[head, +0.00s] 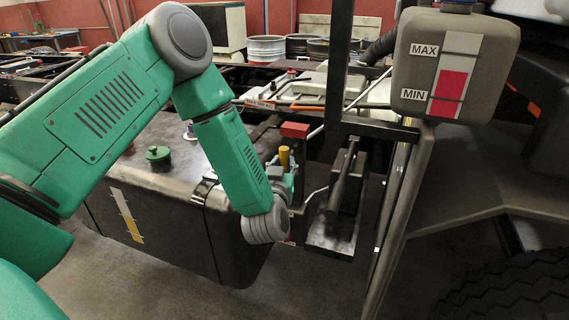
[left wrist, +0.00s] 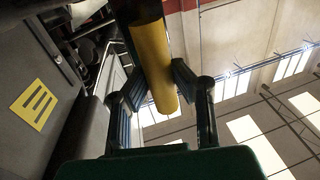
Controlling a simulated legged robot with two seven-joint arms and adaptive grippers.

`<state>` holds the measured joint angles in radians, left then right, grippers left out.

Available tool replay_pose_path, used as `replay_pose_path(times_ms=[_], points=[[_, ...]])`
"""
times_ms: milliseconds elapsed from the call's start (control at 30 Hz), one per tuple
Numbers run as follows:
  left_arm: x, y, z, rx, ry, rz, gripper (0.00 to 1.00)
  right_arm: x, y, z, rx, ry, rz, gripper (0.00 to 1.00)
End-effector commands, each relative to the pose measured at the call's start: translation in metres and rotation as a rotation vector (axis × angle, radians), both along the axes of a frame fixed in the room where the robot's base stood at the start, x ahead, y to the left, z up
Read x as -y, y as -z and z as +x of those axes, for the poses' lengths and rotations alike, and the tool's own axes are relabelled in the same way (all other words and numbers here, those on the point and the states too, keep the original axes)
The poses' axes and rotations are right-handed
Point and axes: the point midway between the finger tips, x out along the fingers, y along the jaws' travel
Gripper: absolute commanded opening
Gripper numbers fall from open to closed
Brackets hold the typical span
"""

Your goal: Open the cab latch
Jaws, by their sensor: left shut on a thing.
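A yellow cylindrical handle (head: 284,157) stands upright beside the dark tank, near the middle of the head view; I take it to be the cab latch handle. It also shows in the left wrist view (left wrist: 151,50), running down between the fingers. My left gripper (head: 283,176) is shut on this handle, with its blue fingers on either side in the left wrist view (left wrist: 155,82). My own forearm and wrist hide part of the gripper in the head view. What the handle is fixed to is mostly hidden. My right gripper is not in view.
A dark tank (head: 160,215) with a green cap (head: 158,155) lies left of the handle. A black lever unit (head: 346,185) and an upright post stand close on the right. A grey reservoir (head: 410,60) marked MAX and MIN and a tyre (head: 510,290) are further right.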

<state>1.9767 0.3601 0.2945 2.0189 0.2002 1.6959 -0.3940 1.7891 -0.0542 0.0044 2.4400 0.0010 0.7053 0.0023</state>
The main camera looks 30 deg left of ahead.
Motion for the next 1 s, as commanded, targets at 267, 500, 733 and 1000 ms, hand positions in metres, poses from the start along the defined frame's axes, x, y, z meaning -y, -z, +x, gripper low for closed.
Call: replay_pose_path(times_ms=[267,500,733,1000], points=[[0.001,0.004,-0.002,-0.013,0.003,-0.001,0.43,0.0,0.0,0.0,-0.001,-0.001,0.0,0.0],[0.002,0.002,-0.003,-0.007,0.003,-0.001,0.43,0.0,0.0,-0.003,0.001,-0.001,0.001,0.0],[0.014,0.003,-0.03,-0.01,0.006,-0.001,0.43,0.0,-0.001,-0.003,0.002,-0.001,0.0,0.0],[0.038,0.005,-0.083,-0.013,0.006,-0.002,0.43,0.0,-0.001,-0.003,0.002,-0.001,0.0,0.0]])
